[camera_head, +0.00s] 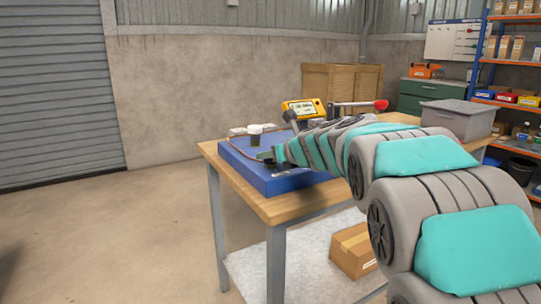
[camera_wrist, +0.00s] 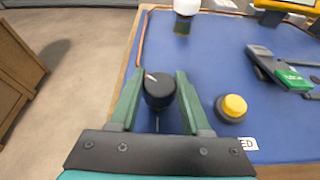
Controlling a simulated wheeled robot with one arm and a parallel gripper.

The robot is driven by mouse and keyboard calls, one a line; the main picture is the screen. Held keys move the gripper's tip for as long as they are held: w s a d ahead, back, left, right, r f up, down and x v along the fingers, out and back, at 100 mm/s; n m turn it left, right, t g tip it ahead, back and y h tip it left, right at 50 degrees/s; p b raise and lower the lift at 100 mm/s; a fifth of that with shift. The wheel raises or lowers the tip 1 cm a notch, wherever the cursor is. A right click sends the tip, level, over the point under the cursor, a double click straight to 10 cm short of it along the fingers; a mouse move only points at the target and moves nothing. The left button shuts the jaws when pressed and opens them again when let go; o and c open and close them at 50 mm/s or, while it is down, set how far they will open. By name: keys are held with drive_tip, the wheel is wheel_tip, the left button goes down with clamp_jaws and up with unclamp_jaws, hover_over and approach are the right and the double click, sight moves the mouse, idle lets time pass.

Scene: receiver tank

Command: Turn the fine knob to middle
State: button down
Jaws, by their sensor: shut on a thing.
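The black round knob (camera_wrist: 159,92) stands on the blue panel (camera_wrist: 220,40) in the wrist view, near the panel's left edge. A white pointer mark on its top points up and slightly left. My gripper (camera_wrist: 159,84) is shut on the knob, with one green finger on each side. In the head view my gripper (camera_head: 268,156) is low over the blue panel (camera_head: 262,179), and the knob cannot be made out there. Any scale marks around the knob are too small or hidden, apart from a thin light line below it.
A yellow button (camera_wrist: 234,106) on a dark base stands right of my gripper. A green and grey device (camera_wrist: 280,70) lies farther right. A white-capped jar (camera_wrist: 186,8) stands beyond the knob. A yellow meter (camera_head: 304,108) and a red-ended lever (camera_head: 380,105) are at the back of the workbench (camera_head: 270,210).

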drive_tip(key=shift+n+g+y, duration=0.3)
drive_tip(key=n+g+y, duration=0.2)
drive_tip(key=n, duration=0.1)
drive_tip(key=shift+w+f, duration=0.1)
drive_tip(key=shift+f, duration=0.05)
drive_tip(key=n+g+y, duration=0.2)
drive_tip(key=n+g, duration=0.1)
drive_tip(key=shift+g, duration=0.4)
drive_tip(key=shift+n+g+y, duration=0.5)
drive_tip(key=shift+n+g, duration=0.8)
drive_tip(key=shift+g, duration=0.1)
drive_tip(key=shift+n+g, duration=0.4)
drive_tip(key=shift+n+g, duration=0.4)
drive_tip(key=shift+c, duration=1.8)
unclamp_jaws()
